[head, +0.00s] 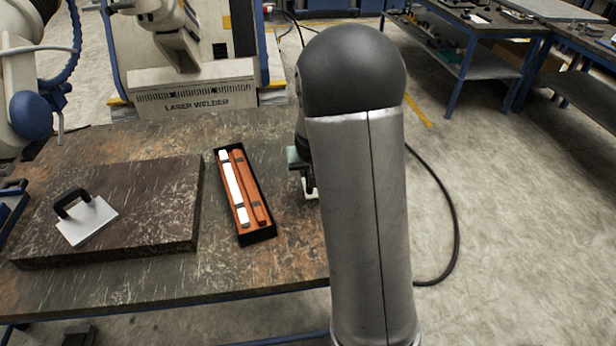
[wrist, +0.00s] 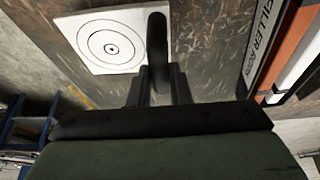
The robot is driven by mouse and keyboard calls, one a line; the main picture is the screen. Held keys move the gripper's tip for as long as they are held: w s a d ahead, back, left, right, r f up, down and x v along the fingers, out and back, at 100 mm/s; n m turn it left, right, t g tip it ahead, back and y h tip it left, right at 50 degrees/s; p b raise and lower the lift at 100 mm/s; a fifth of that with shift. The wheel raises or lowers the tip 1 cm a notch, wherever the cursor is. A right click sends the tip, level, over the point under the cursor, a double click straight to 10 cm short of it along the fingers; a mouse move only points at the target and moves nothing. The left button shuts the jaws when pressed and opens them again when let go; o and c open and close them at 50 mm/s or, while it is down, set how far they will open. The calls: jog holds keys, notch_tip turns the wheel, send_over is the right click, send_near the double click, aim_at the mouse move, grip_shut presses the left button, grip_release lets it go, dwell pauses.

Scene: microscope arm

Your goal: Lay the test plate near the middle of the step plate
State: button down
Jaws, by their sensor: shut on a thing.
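In the wrist view, a white square test plate (wrist: 93,45) with black concentric rings and a black handle is right in front of my gripper (wrist: 160,75). The fingers are shut on the handle (wrist: 157,42). I cannot tell whether the plate touches the table. The step plate (head: 165,215) is a thick dark scratched block at the table's left.
Another white plate (head: 86,221) with a black handle lies on the step plate, left of its middle. A black box of orange and white rods (head: 245,195) lies between the step plate and my gripper; it shows at right in the wrist view (wrist: 275,45). A laser welder (head: 197,97) stands behind.

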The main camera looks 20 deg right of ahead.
jog(key=shift+f, duration=1.55)
jog(key=c, duration=1.3)
grip_release()
jog(key=shift+c, duration=0.2)
jog(key=v, duration=1.2)
jog(key=s+a+r+n+g+y, duration=0.1)
jog(key=s+a, duration=0.7)
jog(key=s, duration=0.3)
jog(key=shift+r+n+g, duration=0.3)
jog(key=shift+r+g, duration=0.05)
jog(key=shift+g, duration=0.05)
jog(key=shift+o, duration=0.4)
jog(key=s+a+g, duration=0.1)
jog(key=s+a, duration=0.1)
jog(key=s, duration=0.4)
jog(key=s+a+n+g, duration=0.1)
jog(key=s+a, duration=0.1)
jog(key=s, duration=0.5)
jog(key=shift+s+a+f+n, duration=0.3)
jog(key=shift+a+f, duration=0.05)
jog(key=shift+f, duration=0.1)
